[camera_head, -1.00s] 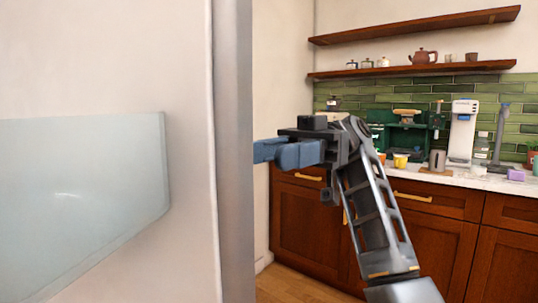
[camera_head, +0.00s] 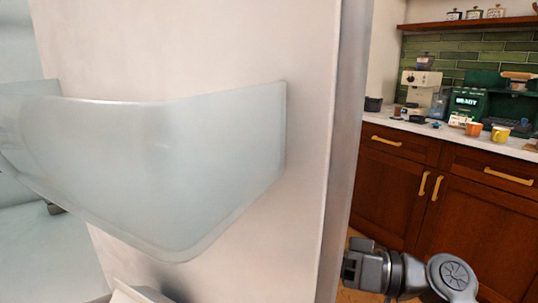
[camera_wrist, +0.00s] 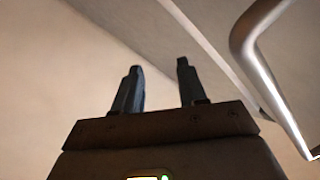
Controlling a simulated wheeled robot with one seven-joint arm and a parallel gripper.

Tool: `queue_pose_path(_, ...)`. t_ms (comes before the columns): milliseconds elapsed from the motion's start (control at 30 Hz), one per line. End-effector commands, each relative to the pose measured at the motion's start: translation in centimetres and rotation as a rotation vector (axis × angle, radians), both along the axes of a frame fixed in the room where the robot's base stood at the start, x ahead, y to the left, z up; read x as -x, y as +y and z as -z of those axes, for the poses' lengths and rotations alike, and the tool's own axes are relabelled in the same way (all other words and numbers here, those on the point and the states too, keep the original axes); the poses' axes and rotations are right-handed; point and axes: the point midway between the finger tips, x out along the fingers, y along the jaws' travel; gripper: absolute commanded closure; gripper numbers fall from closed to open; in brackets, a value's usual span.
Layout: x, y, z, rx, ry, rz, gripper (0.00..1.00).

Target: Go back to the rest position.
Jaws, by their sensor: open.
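My gripper (camera_wrist: 160,66) shows in the wrist view with its two dark fingers apart and nothing between them. A pale surface fills the view beyond the fingertips. A shiny metal bar handle (camera_wrist: 262,60) curves down at the right, clear of the fingers. In the head view, part of my arm shows low at the right, beside the edge of a large white door-like panel (camera_head: 310,40). The gripper fingers do not show in that view.
A translucent shelf bin (camera_head: 200,150) is fixed on the panel and fills the left and middle. Beyond its grey edge (camera_head: 345,150) are wooden cabinets (camera_head: 470,220) and a counter with a coffee machine (camera_head: 425,90), an orange cup (camera_head: 474,128) and a yellow cup (camera_head: 501,133).

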Motion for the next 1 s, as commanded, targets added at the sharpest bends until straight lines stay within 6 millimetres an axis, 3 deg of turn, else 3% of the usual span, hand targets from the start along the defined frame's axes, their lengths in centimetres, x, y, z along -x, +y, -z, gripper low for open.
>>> queue_pose_path(33, 0.8, 0.0, 2.0, 0.013, 0.047, 0.060, 0.59)
queue_pose_path(200, 3.3, -0.9, 8.3, 0.077, 0.167, 0.277, 0.59)
queue_pose_path(400, 7.8, -3.1, 14.2, 0.171, 0.260, 0.516, 0.59)
queue_pose_path(500, 10.4, -4.5, 16.1, 0.219, 0.284, 0.620, 0.59)
queue_pose_path(767, 18.8, -8.6, 18.6, 0.368, 0.288, 0.872, 0.59)
queue_pose_path(1000, 27.0, -12.3, 16.7, 0.513, 0.205, 1.052, 0.59)
